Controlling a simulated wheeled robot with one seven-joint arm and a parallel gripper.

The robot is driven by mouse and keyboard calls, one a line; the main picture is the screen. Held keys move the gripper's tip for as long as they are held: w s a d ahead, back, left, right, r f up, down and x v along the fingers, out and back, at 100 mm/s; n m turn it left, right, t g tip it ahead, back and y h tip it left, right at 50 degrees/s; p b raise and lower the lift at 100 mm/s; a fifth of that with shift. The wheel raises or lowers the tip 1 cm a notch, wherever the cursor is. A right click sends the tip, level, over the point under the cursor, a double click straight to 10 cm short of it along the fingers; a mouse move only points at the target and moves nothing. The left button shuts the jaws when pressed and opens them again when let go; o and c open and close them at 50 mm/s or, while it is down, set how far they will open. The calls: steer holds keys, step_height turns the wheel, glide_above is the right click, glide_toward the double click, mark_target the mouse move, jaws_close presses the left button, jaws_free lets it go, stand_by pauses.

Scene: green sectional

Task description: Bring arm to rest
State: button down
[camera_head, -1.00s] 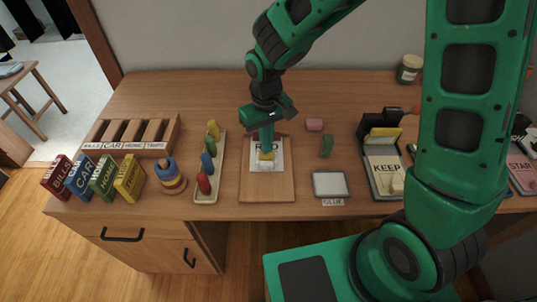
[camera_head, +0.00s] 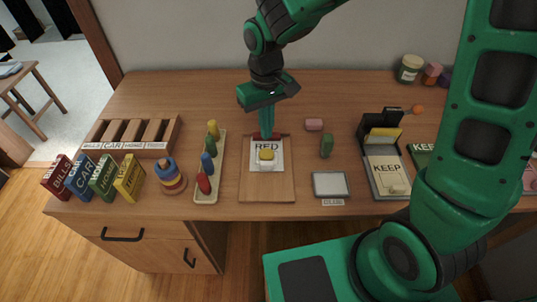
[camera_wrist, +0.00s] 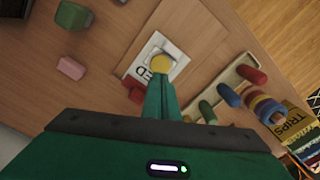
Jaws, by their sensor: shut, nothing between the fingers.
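My gripper (camera_head: 266,122) is shut and empty. It points down above the back edge of the wooden board in the middle of the desk. In the wrist view its closed fingers (camera_wrist: 160,98) show beside a yellow-topped piece. That yellow-topped piece (camera_head: 267,154) stands on a white card reading "RED" (camera_head: 264,141). The card lies on the wooden board (camera_head: 267,188). A small dark red piece (camera_wrist: 136,93) shows beside the fingers in the wrist view. My arm reaches in from the right side of the head view.
A tray of coloured pegs (camera_head: 206,193) stands left of the board, beside a ring stacker (camera_head: 171,178). A green block (camera_head: 326,146), a pink block (camera_head: 314,124) and a grey pad (camera_head: 330,184) are to the right. A "KEEP" tray (camera_head: 375,187) stands further right.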

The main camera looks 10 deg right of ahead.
stand_by(0.4)
steer(key=s+d+r+m+h, duration=0.1)
steer(key=s+d+r+m, duration=0.15)
steer(key=d, duration=0.65)
steer(key=s+d+r+m, duration=0.2)
steer(key=s+d+r, duration=0.15)
steer(key=d, duration=0.65)
steer(key=s+d+r+m, duration=0.1)
steer(key=s+d+m, duration=0.1)
steer(key=s+d, duration=0.3)
steer(key=s+d+r+m+y, duration=0.1)
steer(key=s+d+r+m, duration=0.1)
steer(key=s+d, duration=0.4)
steer(key=s+m, duration=0.1)
steer(key=s, duration=0.4)
steer(key=shift+d+m, duration=0.3)
steer(key=shift+m, duration=0.05)
steer(key=shift+w+f, duration=0.3)
steer(key=shift+w, duration=0.35)
